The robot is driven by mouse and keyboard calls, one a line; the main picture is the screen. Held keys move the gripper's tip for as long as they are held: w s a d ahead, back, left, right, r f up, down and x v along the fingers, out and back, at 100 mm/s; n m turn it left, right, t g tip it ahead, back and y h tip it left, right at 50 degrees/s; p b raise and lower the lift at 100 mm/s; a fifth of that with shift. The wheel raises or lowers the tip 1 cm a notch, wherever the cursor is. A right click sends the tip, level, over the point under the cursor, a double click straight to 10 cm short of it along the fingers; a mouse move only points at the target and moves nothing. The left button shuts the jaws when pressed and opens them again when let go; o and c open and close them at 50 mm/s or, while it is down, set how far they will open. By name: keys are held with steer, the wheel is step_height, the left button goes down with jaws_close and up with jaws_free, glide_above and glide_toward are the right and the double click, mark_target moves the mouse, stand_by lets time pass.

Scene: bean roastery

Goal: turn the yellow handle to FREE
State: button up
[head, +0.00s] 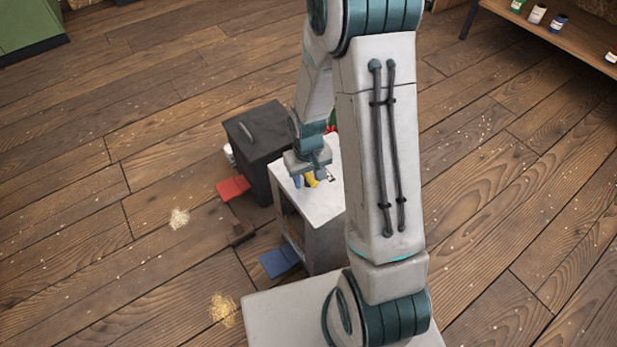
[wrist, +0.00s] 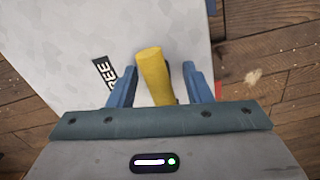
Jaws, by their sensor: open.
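The yellow handle (wrist: 154,75) stands out from a pale grey panel (wrist: 165,22), the top of a small cabinet, in the wrist view. A dark label reading FREE (wrist: 106,76) lies on the panel to the left of the handle. My gripper (wrist: 157,82) is open, with one blue finger on each side of the handle. In the head view the handle (head: 311,179) shows below my gripper (head: 305,178). The handle's lower end is hidden behind the gripper body.
A dark cabinet (head: 262,140) with a handle on its top stands left of the pale one. A red flap (head: 233,188) and a blue flap (head: 279,262) stick out low down. A shelf with several jars (head: 558,22) is at the upper right. Floor at left is mostly clear.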

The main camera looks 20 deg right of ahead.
jaws_close()
steer(key=shift+m, duration=0.4)
steer(key=m, duration=0.3)
steer(key=shift+m+p, duration=0.3)
steer(key=shift+p, duration=0.05)
steer(key=m+p, duration=0.1)
steer(key=m, duration=0.3)
steer(key=shift+r+m, duration=0.1)
steer(key=shift+m, duration=0.2)
steer(key=m+p, duration=0.2)
steer(key=m, duration=0.2)
steer(key=shift+p, duration=0.3)
steer(key=c, duration=1)
jaws_free()
steer(key=shift+w+m+p, duration=0.1)
steer(key=shift+m+p, duration=0.95)
steer(key=shift+m, duration=1.45)
steer(key=c, duration=1)
jaws_free()
